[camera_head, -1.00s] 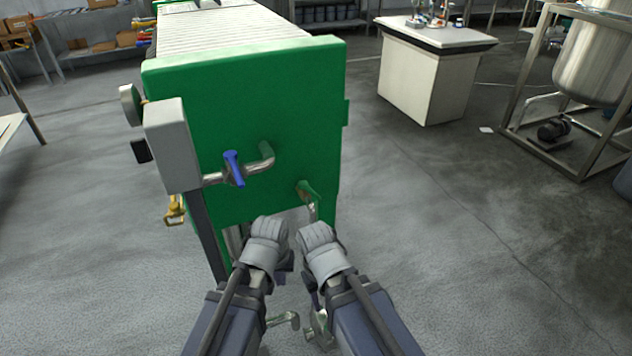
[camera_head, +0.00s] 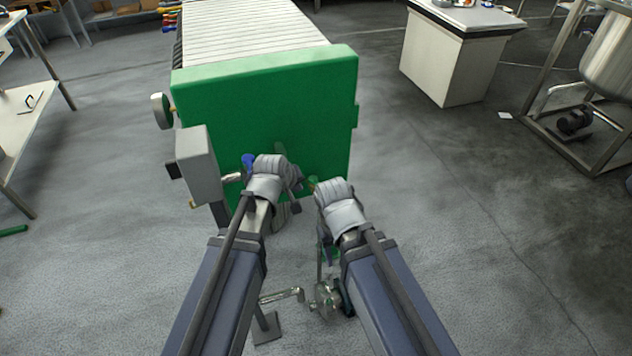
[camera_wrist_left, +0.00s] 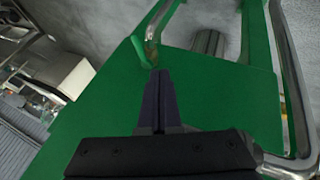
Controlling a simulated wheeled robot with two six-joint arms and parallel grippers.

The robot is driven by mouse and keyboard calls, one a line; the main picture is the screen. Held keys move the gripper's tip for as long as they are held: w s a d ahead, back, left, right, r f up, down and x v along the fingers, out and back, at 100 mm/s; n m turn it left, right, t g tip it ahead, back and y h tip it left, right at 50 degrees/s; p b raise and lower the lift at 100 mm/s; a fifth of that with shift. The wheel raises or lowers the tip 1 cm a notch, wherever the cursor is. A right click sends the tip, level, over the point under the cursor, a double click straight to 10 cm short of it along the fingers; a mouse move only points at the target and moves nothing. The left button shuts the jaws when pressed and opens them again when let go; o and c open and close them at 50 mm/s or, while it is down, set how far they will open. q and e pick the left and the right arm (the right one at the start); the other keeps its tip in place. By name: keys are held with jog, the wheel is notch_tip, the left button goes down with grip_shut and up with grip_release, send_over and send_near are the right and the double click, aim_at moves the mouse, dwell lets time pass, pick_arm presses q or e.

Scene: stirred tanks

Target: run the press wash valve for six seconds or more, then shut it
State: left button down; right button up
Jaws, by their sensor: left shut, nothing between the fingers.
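The press (camera_head: 270,95) has a green end plate facing me. A blue valve handle (camera_head: 249,160) on a short silver pipe shows just past my left wrist, which partly hides it. A green valve handle (camera_head: 312,184) sits lower right, between my two wrists, and a green lever (camera_wrist_left: 141,52) shows in the left wrist view. My left gripper (camera_wrist_left: 160,76) is shut and empty, its tips close to that lever; contact is unclear. In the head view my left wrist hides most of the fingers. My right gripper (camera_head: 325,240) is below its wrist, its fingers hidden.
A grey box (camera_head: 199,165) stands left of the plate. A silver pipe (camera_wrist_left: 291,90) bends down the right of the wrist view. Silver pipe fittings (camera_head: 325,297) lie low between my arms. A white table (camera_head: 20,130) is at left.

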pick_arm(q)
jog(key=shift+f, duration=0.15)
jog(key=w+d+f+b, duration=0.1)
jog(key=w+f+b, duration=0.1)
jog(key=f+b, duration=0.1)
jog(key=w+d+f+b, duration=0.2)
jog(key=f+b, duration=0.1)
jog(key=w+d+f+b, duration=0.2)
jog(key=w+f+b, duration=0.1)
jog(key=shift+w+d, duration=0.1)
dwell(0.6)
